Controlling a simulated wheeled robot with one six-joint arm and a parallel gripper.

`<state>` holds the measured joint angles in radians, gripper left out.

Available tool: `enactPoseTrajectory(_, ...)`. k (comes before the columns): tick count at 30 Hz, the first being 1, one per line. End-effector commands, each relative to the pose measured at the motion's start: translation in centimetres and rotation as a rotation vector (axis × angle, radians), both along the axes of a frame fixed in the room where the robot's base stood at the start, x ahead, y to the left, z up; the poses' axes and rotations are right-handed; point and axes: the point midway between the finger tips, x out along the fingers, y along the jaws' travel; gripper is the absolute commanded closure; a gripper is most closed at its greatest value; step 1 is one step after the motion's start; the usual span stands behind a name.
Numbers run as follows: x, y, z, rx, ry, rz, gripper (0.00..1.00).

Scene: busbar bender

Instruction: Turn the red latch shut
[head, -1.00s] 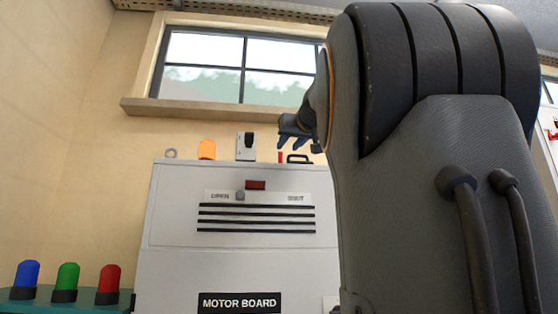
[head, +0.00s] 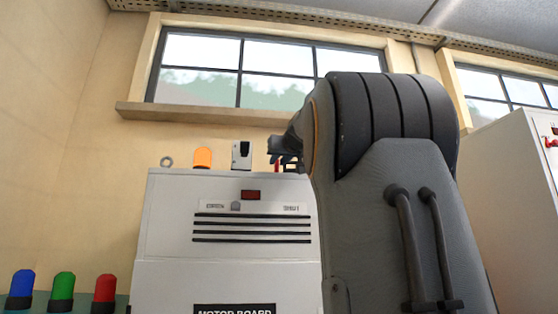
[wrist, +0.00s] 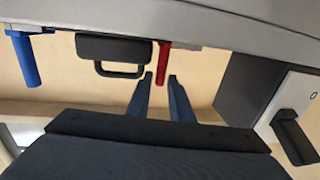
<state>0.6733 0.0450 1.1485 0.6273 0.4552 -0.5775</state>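The red latch (head: 277,165) is a thin upright bar on top of the grey motor board cabinet (head: 160,240), partly hidden by my gripper (head: 272,160) in the head view. In the wrist view the red latch (wrist: 162,68) appears as a bar whose free end lies between the tips of my open gripper (wrist: 160,78). The fingers stand apart on either side of it in the picture; I cannot tell whether they touch it. The cabinet front has an OPEN–SHUT label strip (head: 268,208) with a grey knob (head: 235,206) at the OPEN end and a dark red window (head: 250,195) above.
In the wrist view a black handle (wrist: 118,70) and a blue bar (wrist: 27,62) stand left of the latch. A white box with a black switch (wrist: 290,120) stands at right. An orange lamp (head: 203,157) and a ring (head: 167,161) stand on the cabinet; coloured lamps (head: 63,287) are lower left.

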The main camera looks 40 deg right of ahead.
Motion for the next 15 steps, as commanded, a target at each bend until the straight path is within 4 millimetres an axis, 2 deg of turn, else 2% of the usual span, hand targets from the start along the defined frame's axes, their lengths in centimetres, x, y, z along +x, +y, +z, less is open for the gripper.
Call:
enactPoseTrajectory(1, -0.01, 0.0, 0.0, 0.0, 0.0, 0.0, 0.89)
enactPoseTrajectory(3, -0.01, -0.01, 0.0, 0.0, 0.0, 0.0, 1.0)
enactPoseTrajectory(15, 0.29, -0.96, -0.48, 0.007, 0.0, 0.068, 1.0)
